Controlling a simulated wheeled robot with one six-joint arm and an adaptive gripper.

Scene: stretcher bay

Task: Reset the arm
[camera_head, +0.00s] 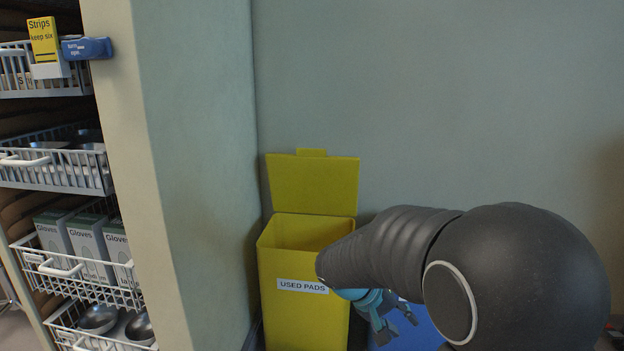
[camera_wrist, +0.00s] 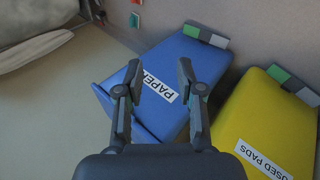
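My arm reaches across the lower right of the head view, and its dark links hide part of what lies behind. My gripper (camera_head: 398,326) shows only partly there, below the arm. In the wrist view my gripper (camera_wrist: 155,82) has its two dark fingers spread apart with nothing between them. It is above and in front of a blue bin labelled PAPER (camera_wrist: 150,115), apart from it as far as I can tell.
A yellow bin labelled USED PADS (camera_head: 275,310) stands with its lid up against the wall; it also shows in the wrist view (camera_wrist: 258,118). At left, wire baskets (camera_head: 75,180) hold glove boxes (camera_head: 88,245) and metal bowls (camera_head: 98,318). A yellow Strips box (camera_head: 43,42) is above.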

